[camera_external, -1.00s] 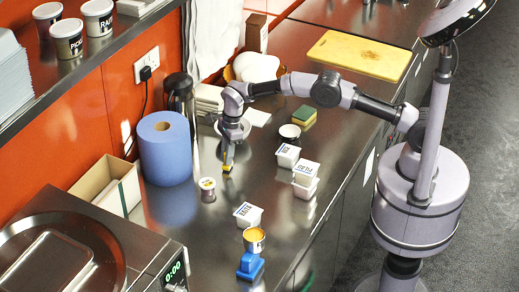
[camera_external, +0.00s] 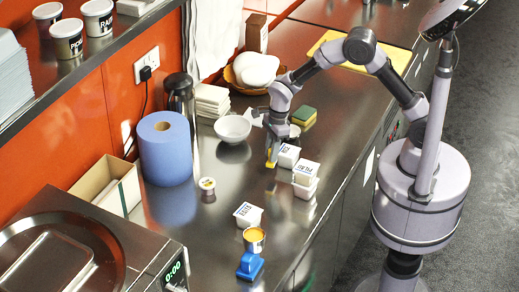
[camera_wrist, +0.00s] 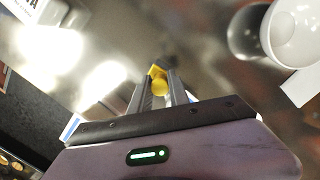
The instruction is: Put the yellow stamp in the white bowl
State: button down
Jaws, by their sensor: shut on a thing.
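My gripper (camera_external: 272,157) is shut on the yellow stamp (camera_external: 270,165), pointing down over the steel counter, just left of the white lidded tubs. The stamp also shows between the fingertips in the wrist view (camera_wrist: 158,82). Its height above the counter is hard to tell. The white bowl (camera_external: 232,128) stands upright on the counter, left of and behind my gripper, apart from it. Its inside looks empty in the external view. The bowl also shows at the upper right of the wrist view (camera_wrist: 296,32), partly cut off.
White lidded tubs (camera_external: 305,172) stand close right of my gripper. A sponge (camera_external: 304,116) lies behind it. A small round cup (camera_external: 207,184), a blue paper roll (camera_external: 165,148) and stacked napkins (camera_external: 212,100) are leftward. A blue stamp (camera_external: 250,266) is in front. Counter between gripper and bowl is clear.

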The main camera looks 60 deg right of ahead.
notch_tip(320, 180, up, 8)
jog(key=shift+w+d+r, duration=0.15)
jog(key=shift+d+r, duration=0.1)
jog(key=shift+d, duration=0.3)
jog(key=w+d+m+p, duration=0.25)
jog(key=d+m, duration=0.35)
jog(key=d, duration=0.5)
notch_tip(320, 180, down, 5)
jog(key=shift+t+h, duration=0.3)
jog(key=shift+h, duration=0.1)
jog(key=shift+w+f+b, duration=0.25)
jog(key=shift+w+f, duration=0.7)
jog(key=shift+w, duration=1.7)
jog(key=shift+w+f+b, duration=0.25)
jog(key=shift+w+f, duration=0.75)
jog(key=shift+w, duration=1.7)
jog(key=shift+w+f+b, duration=0.25)
jog(key=shift+w+f, duration=0.7)
jog(key=shift+w, duration=1.7)
jog(key=c, duration=1.3)
grip_release()
jog(key=shift+o, duration=0.2)
